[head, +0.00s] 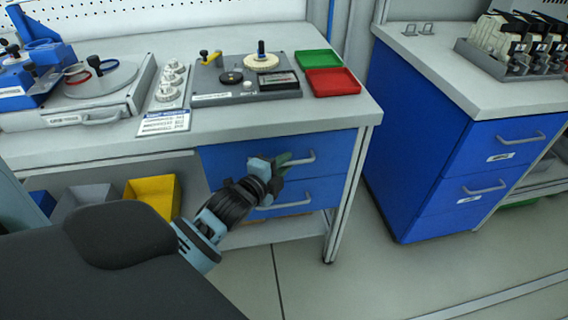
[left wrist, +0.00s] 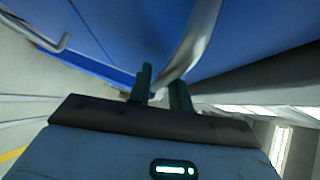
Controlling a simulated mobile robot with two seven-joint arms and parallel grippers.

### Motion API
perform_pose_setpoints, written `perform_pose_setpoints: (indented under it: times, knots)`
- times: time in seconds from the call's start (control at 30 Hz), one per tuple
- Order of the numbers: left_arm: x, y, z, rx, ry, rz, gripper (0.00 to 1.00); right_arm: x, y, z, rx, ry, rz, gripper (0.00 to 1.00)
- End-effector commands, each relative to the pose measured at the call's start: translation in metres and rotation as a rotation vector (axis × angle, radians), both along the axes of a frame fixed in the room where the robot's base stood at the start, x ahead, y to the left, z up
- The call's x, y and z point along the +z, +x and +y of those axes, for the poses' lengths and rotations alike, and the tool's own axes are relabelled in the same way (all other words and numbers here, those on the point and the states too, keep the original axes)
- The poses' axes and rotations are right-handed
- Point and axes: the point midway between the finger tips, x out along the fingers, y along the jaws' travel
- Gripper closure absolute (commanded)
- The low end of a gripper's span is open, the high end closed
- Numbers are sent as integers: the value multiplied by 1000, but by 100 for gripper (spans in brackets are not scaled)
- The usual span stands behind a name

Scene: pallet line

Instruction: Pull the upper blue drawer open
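The upper blue drawer (head: 238,157) is under the left workbench, and its front looks flush with the lower blue drawer (head: 316,190). The upper drawer's grey bar handle (head: 304,159) shows at the right of its front. My left gripper (head: 287,161) is at this handle and hides its left part. In the left wrist view, the handle (left wrist: 193,42) runs down between the two dark fingers (left wrist: 162,90). The fingers are close together, and the bar seems to fill the gap between them. My right gripper is not in view.
The worktop (head: 225,135) above holds a red tray (head: 333,82), a green tray (head: 318,59) and a fixture board. A yellow bin (head: 153,190) stands on the shelf at left. A second blue cabinet (head: 420,150) stands at right. The floor (head: 350,275) in front is clear.

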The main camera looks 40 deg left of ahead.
Motion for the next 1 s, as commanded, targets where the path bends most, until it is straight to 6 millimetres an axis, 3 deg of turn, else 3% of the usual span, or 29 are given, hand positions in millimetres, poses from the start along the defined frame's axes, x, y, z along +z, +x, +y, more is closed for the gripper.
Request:
perform_pose_setpoints:
  times: [0.33, 0.5, 1.0]
  knots:
    - [-1, 4, 0, 0, 0, 0, 80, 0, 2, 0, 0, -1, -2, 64]
    - [-1, 4, 0, 0, 0, 0, 100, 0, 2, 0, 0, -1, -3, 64]
    - [0, 2, -2, 1, 0, 1, 100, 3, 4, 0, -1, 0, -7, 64]
